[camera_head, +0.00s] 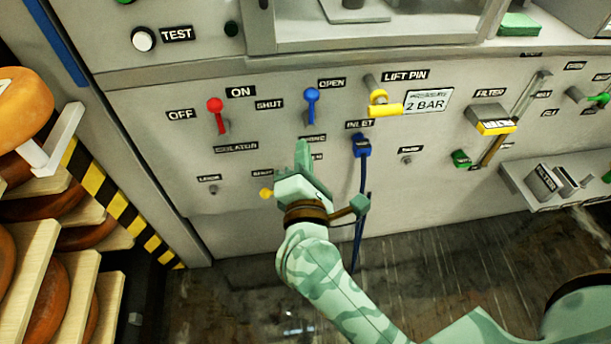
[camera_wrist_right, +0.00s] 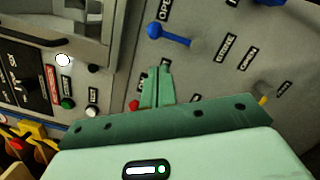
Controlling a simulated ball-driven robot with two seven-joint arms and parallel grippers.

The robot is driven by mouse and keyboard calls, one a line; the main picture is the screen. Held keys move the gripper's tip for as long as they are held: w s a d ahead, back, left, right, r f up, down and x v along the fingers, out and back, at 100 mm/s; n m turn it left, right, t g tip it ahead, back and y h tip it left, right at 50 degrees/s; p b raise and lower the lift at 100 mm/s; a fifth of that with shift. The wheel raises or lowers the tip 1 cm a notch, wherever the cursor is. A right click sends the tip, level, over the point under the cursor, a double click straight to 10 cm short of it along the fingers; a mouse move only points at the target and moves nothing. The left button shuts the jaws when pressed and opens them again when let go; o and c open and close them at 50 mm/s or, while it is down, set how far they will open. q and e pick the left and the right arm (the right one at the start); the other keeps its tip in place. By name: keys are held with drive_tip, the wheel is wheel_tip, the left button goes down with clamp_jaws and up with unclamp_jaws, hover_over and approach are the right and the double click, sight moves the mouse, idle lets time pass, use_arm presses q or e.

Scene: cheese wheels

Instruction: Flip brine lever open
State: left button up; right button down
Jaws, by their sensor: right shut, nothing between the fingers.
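The blue-knobbed lever (camera_head: 311,95) stands on the grey panel, pointing nearly straight up, with a SHUT label to its left and an OPEN label at its upper right. The label below it is partly hidden by my right gripper. The lever also shows in the right wrist view (camera_wrist_right: 172,34), above the fingertips. My right gripper (camera_head: 301,156) is shut and empty, with its fingertips just below the lever's base. In the right wrist view (camera_wrist_right: 160,75) a gap shows between fingertips and lever. My left gripper is not in view.
A red lever (camera_head: 215,104) with ON and OFF labels is left of the blue one. A yellow lift pin (camera_head: 384,110) and a blue inlet plug (camera_head: 361,147) with a hanging hose are to the right. A yellow knob (camera_head: 266,194) is close left of my right gripper.

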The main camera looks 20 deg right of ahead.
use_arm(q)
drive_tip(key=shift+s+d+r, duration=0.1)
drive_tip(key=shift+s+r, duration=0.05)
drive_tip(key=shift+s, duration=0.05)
use_arm(e)
drive_tip(key=v, duration=0.5)
drive_tip(key=shift+s+a, duration=0.1)
drive_tip(key=shift+s, duration=0.2)
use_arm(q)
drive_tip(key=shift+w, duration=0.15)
